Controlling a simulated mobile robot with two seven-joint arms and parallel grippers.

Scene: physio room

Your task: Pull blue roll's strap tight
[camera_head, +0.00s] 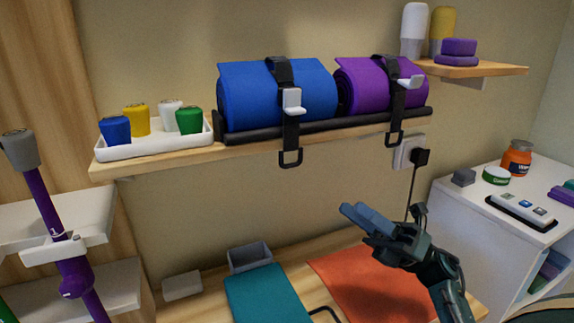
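The blue roll (240,98) lies on a wooden wall shelf. A black strap (279,70) runs over it, with a white buckle (292,100) on its front. The strap's tail hangs below the shelf edge and ends in a black loop (290,158). My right gripper (354,212) is low and to the right of this loop, in front of the wall and apart from the strap. Its fingers lie close together, and I cannot tell if a gap is between them. I see nothing held. My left gripper is not in view.
A purple roll (362,92) with a similar strap lies right of the blue roll, behind a dark bar (330,125). A white tray (150,146) with coloured pots is at left. A bench below holds teal (265,295) and orange (375,285) mats. A white cabinet (470,215) stands right.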

